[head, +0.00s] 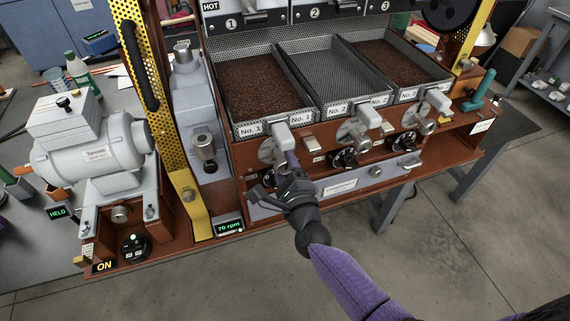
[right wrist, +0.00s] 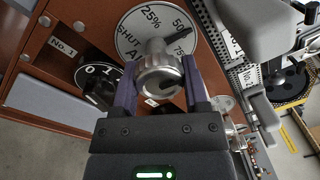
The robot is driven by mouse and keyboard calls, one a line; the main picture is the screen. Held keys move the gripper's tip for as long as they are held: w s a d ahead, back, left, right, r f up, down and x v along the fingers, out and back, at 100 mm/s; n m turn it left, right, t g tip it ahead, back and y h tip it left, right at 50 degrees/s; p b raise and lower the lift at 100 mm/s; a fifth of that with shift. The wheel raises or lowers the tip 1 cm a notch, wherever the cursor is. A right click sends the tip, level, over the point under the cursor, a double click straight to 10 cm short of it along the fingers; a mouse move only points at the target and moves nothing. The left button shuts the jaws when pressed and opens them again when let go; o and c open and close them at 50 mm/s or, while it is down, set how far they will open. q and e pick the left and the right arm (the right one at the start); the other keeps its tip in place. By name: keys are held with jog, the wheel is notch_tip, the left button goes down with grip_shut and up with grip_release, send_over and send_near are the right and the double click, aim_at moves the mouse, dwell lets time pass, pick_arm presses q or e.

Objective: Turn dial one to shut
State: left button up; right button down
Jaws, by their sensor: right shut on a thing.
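Dial one (right wrist: 130,38) is a round pale plate marked SHUT, 25%, 50 and 75 in the right wrist view. Its metal knob (right wrist: 160,82) stands between the two purple fingers of my right gripper (right wrist: 160,70), which is shut on it. In the head view, dial one (head: 266,152) shows below tray No. 1, partly hidden by my right gripper (head: 287,163). My left gripper is not in view.
A black 0/1 switch (right wrist: 98,75) sits beside dial one. Tray No. 1 (head: 262,128) and tray No. 3 (head: 408,95) hold brown beans; tray No. 2 (head: 338,108) looks empty. Dial two (head: 352,131) is to the right. A yellow post (head: 191,200) stands left.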

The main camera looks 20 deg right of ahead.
jog(key=n, duration=0.6)
jog(key=shift+n+y+p, duration=0.3)
jog(key=shift+n+p, duration=0.1)
jog(key=n+p, duration=0.1)
jog(key=n, duration=0.5)
jog(key=shift+n+y, duration=0.3)
jog(key=shift+n, duration=0.1)
jog(key=n+p, duration=0.1)
jog(key=n, duration=0.3)
jog(key=shift+a, duration=0.1)
jog(key=n+p, duration=0.1)
jog(key=n, duration=0.2)
jog(key=shift+n, duration=0.3)
jog(key=n, duration=0.5)
jog(key=shift+f+g+y+p, duration=0.1)
jog(key=shift+g+y+p, duration=0.2)
jog(key=shift+p, duration=0.1)
jog(key=shift+n, duration=0.3)
jog(key=shift+c, duration=0.5)
grip_release()
